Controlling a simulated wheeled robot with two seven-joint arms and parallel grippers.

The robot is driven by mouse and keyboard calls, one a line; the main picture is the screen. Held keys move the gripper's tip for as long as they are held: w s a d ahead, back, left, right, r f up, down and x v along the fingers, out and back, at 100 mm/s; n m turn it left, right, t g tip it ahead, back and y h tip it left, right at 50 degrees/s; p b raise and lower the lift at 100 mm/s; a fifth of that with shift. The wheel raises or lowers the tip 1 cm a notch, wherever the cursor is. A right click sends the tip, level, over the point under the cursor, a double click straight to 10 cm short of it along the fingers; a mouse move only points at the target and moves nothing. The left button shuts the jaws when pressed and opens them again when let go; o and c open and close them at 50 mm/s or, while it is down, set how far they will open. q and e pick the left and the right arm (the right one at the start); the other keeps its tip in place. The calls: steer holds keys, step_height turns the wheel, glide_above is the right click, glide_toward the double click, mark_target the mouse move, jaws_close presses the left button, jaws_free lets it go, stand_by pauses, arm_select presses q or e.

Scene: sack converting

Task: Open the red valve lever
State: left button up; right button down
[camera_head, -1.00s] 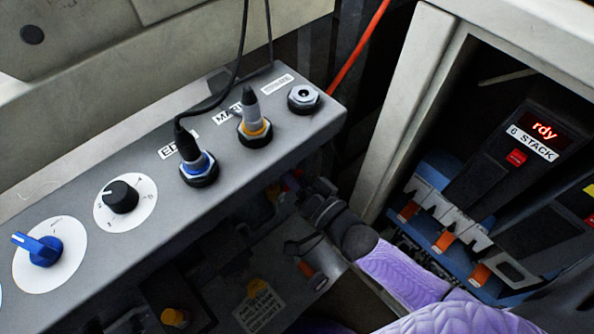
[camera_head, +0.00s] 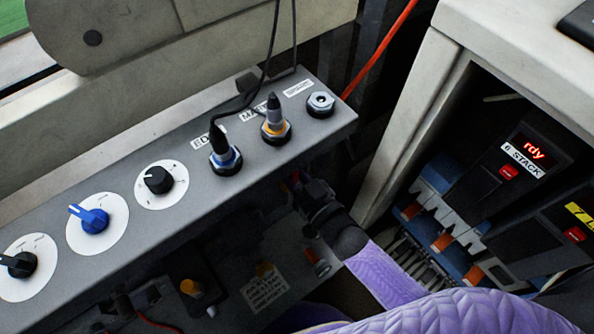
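I cannot make out a red valve lever. A small reddish bit shows at the fingertip end of my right gripper (camera_head: 308,192), too small and shadowed to name. My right arm, in a purple quilted sleeve, comes in from the lower right, and its dark gripper reaches under the front edge of the grey control panel (camera_head: 120,240). The fingers are dark and partly hidden, so I cannot tell whether they are open or shut. My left gripper is not in view.
The panel carries a blue knob (camera_head: 93,221), black knobs and plugged connectors (camera_head: 225,157). An orange-red line (camera_head: 380,48) runs behind its right end. A pale-framed cabinet (camera_head: 420,110) at right holds modules with a lit "rdy" display (camera_head: 534,150). Below the panel is a labelled plate (camera_head: 265,290).

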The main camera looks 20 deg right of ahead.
steer(key=shift+a, duration=0.15)
stand_by(0.4)
steer(key=c, duration=0.5)
jaws_free()
steer(key=p+v, duration=0.3)
steer(key=v, duration=0.7)
